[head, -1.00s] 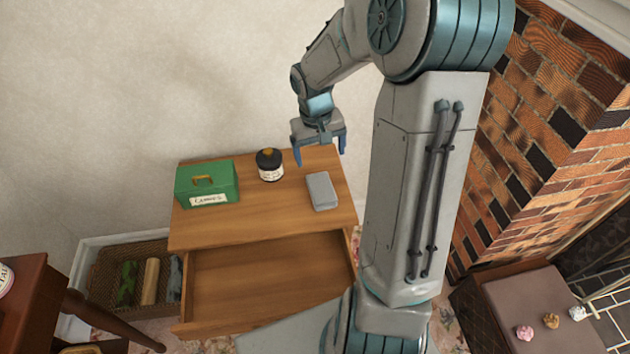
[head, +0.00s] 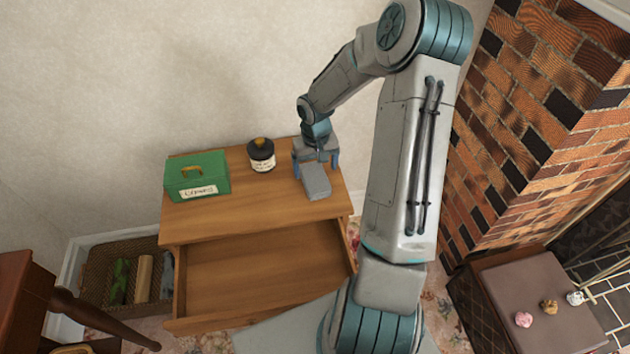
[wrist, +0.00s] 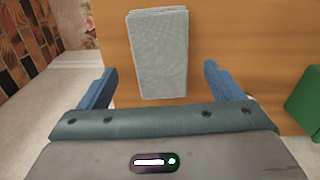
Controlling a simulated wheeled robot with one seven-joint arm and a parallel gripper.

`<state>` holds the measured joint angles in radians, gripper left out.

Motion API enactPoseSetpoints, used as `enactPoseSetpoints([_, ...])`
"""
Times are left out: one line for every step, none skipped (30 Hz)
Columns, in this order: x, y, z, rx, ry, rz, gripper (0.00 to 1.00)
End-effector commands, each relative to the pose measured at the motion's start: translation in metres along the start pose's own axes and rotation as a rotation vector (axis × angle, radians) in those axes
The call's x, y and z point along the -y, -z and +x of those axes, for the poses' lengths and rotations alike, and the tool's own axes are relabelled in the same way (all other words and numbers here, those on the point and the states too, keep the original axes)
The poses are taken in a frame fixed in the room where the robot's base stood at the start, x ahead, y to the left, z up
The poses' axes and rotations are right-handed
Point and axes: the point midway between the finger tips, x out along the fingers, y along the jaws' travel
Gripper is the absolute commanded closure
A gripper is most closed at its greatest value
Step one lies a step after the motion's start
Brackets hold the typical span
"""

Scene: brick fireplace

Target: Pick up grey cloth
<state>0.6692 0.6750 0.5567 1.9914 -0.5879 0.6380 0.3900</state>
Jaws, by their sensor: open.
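The grey cloth (head: 316,185) is a folded block lying on top of the wooden cabinet (head: 225,214), near its right side. It also shows in the wrist view (wrist: 160,55), upright in the picture between the two blue fingers. My gripper (head: 316,171) is over the far end of the cloth, with one finger on each side. In the wrist view my gripper (wrist: 158,88) is open, with gaps between each finger and the cloth. I cannot tell its exact height above the cabinet top.
A black jar (head: 261,155) stands just left of my gripper. A green box (head: 197,176) with a label stands at the cabinet's left. The cabinet's drawer (head: 265,270) is pulled open and empty. A brick fireplace (head: 530,130) is to the right.

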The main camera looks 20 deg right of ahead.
Motion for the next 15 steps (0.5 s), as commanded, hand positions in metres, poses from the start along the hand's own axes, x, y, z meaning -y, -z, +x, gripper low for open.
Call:
enactPoseSetpoints([0.001, 0.000, 0.006, 0.002, 0.001, -0.002, 0.13])
enactPoseSetpoints([0.001, 0.000, 0.010, 0.003, 0.002, -0.002, 0.13])
enactPoseSetpoints([0.002, 0.000, 0.017, 0.003, 0.003, -0.001, 0.13])
enactPoseSetpoints([0.002, 0.001, 0.021, 0.003, 0.002, -0.002, 0.13])
enactPoseSetpoints([0.002, 0.001, 0.026, 0.004, 0.003, -0.001, 0.13])
enactPoseSetpoints([0.003, 0.001, 0.032, 0.003, 0.002, -0.002, 0.13])
enactPoseSetpoints([0.003, 0.001, 0.036, 0.003, 0.002, -0.001, 0.13])
enactPoseSetpoints([0.002, 0.001, 0.040, 0.003, 0.002, -0.001, 0.13])
enactPoseSetpoints([0.003, 0.001, 0.044, 0.002, 0.002, -0.001, 0.13])
enactPoseSetpoints([0.002, 0.001, 0.046, 0.001, 0.001, -0.002, 0.13])
enactPoseSetpoints([0.002, 0.001, 0.048, 0.001, 0.001, -0.002, 0.13])
enactPoseSetpoints([0.002, 0.001, 0.050, 0.001, 0.000, -0.001, 0.13])
enactPoseSetpoints([0.002, 0.001, 0.050, 0.001, 0.000, -0.001, 0.13])
enactPoseSetpoints([0.002, 0.001, 0.051, 0.001, 0.000, -0.001, 0.13])
enactPoseSetpoints([0.002, 0.001, 0.050, 0.000, 0.000, -0.001, 0.13])
